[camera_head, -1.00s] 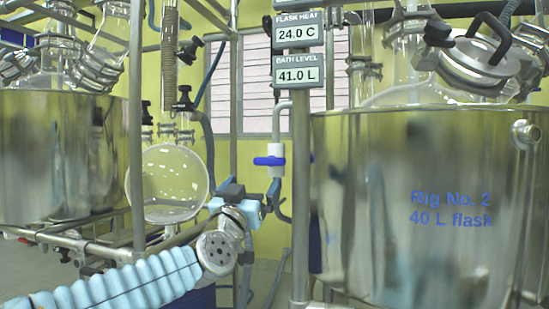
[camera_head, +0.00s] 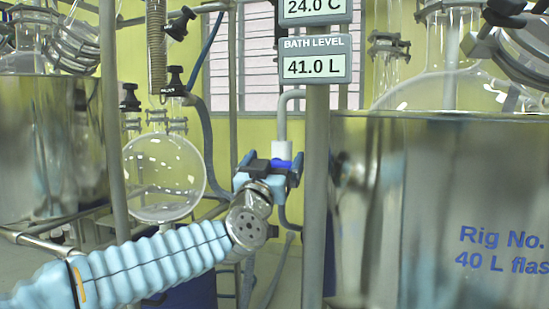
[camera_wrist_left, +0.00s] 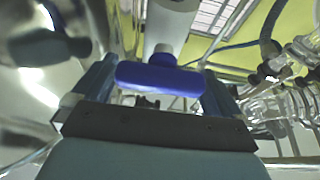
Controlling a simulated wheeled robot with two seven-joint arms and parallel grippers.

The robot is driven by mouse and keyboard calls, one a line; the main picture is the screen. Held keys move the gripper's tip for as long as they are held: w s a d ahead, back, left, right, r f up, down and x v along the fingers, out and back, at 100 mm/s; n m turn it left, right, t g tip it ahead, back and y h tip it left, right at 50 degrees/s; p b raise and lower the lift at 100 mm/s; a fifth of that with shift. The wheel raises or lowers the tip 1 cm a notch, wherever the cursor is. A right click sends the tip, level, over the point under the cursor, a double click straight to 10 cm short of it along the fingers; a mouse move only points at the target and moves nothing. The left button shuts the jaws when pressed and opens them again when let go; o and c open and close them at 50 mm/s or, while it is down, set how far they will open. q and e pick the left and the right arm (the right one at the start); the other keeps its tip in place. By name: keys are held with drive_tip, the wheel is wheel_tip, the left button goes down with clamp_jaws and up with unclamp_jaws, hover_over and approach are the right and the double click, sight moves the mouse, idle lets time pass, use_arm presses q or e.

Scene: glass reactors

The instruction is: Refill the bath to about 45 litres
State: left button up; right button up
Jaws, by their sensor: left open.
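The bath level display (camera_head: 314,65) reads 41.0 L on the grey post. The steel bath (camera_head: 390,215) marked Rig No. 2, 40 L flask, stands at the right with a glass flask in it. The blue valve handle (camera_head: 284,164) sits on a white valve body (camera_head: 288,150) left of the post, partly hidden by my gripper. My left gripper (camera_head: 282,168) is open at the handle. In the left wrist view the handle (camera_wrist_left: 160,78) lies crosswise between the two open fingers (camera_wrist_left: 160,90); contact cannot be told. My right gripper is not in view.
The grey post (camera_head: 316,190) stands just right of my left gripper. A round glass flask (camera_head: 163,178) hangs to the left. Another steel bath (camera_head: 45,150) stands at the far left. Hoses hang behind the gripper.

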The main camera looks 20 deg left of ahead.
use_arm(q)
drive_tip(key=c, duration=0.7)
drive_tip(key=shift+n, duration=0.3)
drive_tip(key=n+y, duration=0.2)
drive_tip(key=n, duration=0.2)
drive_tip(key=n+y+p, duration=0.1)
drive_tip(key=n+y, duration=0.1)
drive_tip(key=n, duration=0.1)
drive_tip(key=shift+a+n+g, duration=0.15)
drive_tip(key=shift+n+g, duration=0.15)
drive_tip(key=shift+n, duration=0.1)
drive_tip(key=n+g+y+p, duration=0.1)
drive_tip(key=n, duration=0.2)
drive_tip(key=n+g+y, duration=0.1)
drive_tip(key=n, duration=0.3)
drive_tip(key=shift+a+f+y+p, duration=0.15)
drive_tip(key=shift+f+y+p, duration=0.05)
drive_tip(key=shift+y+p, duration=0.2)
drive_tip(key=shift+n+g, duration=0.3)
drive_tip(key=shift+n, duration=0.2)
drive_tip(key=o, duration=0.7)
